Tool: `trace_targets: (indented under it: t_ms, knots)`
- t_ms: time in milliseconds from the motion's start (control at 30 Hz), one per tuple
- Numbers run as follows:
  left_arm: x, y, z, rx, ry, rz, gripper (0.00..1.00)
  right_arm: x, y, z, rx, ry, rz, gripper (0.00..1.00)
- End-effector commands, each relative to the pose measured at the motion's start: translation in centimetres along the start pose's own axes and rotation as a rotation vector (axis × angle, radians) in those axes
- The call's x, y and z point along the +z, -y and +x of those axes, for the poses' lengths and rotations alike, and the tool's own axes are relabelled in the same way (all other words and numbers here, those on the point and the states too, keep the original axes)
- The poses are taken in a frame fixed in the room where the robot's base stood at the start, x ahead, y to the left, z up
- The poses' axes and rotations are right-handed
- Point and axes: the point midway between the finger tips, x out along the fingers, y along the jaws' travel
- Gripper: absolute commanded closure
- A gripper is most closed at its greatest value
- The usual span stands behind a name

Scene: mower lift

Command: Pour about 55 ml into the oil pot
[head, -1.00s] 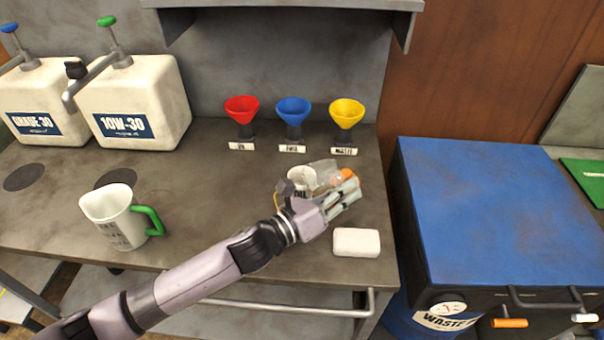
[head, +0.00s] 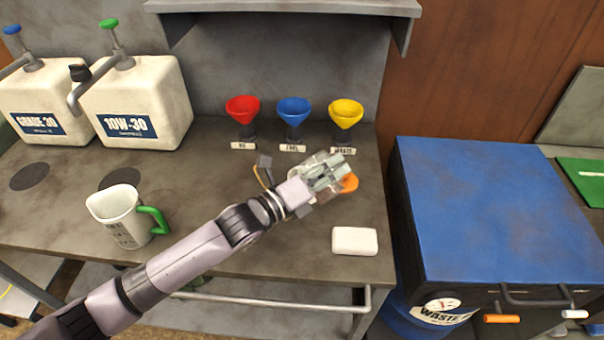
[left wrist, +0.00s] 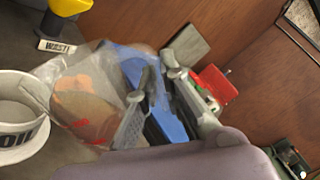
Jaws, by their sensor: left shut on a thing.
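My left gripper (head: 328,170) is shut on a clear cup (left wrist: 88,100) with red marks, above the right part of the bench. Orange-brown liquid shows inside the cup; its level cannot be read. The cup looks tilted, but its exact angle is unclear. In the left wrist view, the white oil pot (left wrist: 18,112), with dark lettering ending in "OIL", stands close beside the cup, its opening facing up. In the head view my gripper hides most of the pot. No stream of liquid is visible. My right gripper is not in view.
A white jug (head: 120,220) with a green handle stands at left, near the 10W-30 container (head: 140,100). Red (head: 243,108), blue (head: 292,110) and yellow (head: 346,112) funnels stand behind. A white block (head: 354,241) lies near the front edge; a blue-topped cabinet (head: 490,210) is right.

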Motion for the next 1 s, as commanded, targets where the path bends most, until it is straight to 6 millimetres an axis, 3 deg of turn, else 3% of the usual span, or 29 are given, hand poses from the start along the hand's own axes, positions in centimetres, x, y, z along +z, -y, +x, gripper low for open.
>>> trace_targets:
  t_ms: [1000]
  knots:
    - [2.6,0.8,0.1,0.002,0.011,-0.198,1.00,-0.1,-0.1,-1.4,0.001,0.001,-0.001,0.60]
